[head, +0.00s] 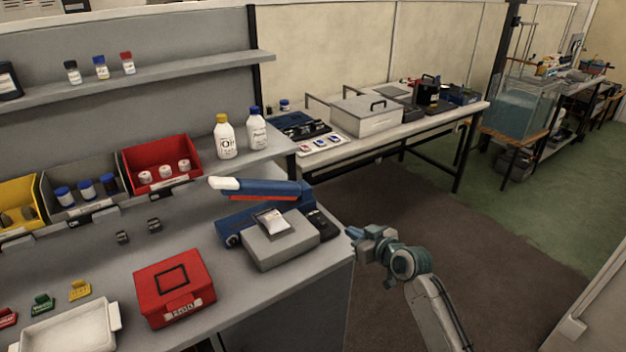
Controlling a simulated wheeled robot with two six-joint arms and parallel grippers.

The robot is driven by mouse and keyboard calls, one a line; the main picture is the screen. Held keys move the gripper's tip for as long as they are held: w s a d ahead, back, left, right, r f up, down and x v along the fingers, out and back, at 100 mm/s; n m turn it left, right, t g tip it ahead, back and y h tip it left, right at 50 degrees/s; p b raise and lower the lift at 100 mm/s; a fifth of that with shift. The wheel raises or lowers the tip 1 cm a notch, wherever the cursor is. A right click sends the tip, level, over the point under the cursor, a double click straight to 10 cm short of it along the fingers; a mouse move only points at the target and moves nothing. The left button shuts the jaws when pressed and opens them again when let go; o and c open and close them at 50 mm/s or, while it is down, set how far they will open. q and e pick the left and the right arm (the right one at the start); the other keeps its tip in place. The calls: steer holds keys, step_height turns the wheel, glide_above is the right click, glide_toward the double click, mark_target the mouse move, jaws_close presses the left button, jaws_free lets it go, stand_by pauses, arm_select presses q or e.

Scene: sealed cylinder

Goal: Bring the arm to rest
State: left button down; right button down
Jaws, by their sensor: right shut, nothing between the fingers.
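My right arm comes in from the bottom right, with its wrist bent toward the left. My right gripper (353,233) is shut and empty. It is just off the right edge of the grey bench (232,305), to the right of a small grey device (278,244) that stands there. I see no object in or touching the gripper. My left gripper is out of view.
A blue and white device (262,190) stands behind the grey device. A red box (174,287) and a white tray (70,333) are at the front left. Bins line the back. Open floor (480,285) lies right of the bench.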

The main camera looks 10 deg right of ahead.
steer(key=s+a+f+g+h, duration=0.1)
steer(key=s+f+g, duration=0.1)
steer(key=s+f, duration=0.45)
steer(key=s+a+f+g+h, duration=0.1)
steer(key=s+a+f+g, duration=0.15)
steer(key=s, duration=0.75)
steer(key=s+d+f+m+g+h, duration=0.1)
steer(key=s+d+m+g+h, duration=0.15)
steer(key=s, duration=0.95)
steer(key=s+d+f+m+g+h, duration=0.1)
steer(key=s+g+h, duration=0.15)
steer(key=s, duration=0.95)
step_height(320, 180, down, 29)
steer(key=d+g+y, duration=0.1)
steer(key=d+g, duration=0.1)
steer(key=d, duration=0.1)
steer(key=s+d+f+g, duration=0.1)
steer(key=s+f, duration=1.7)
steer(key=f, duration=0.2)
steer(key=shift+s, duration=0.35)
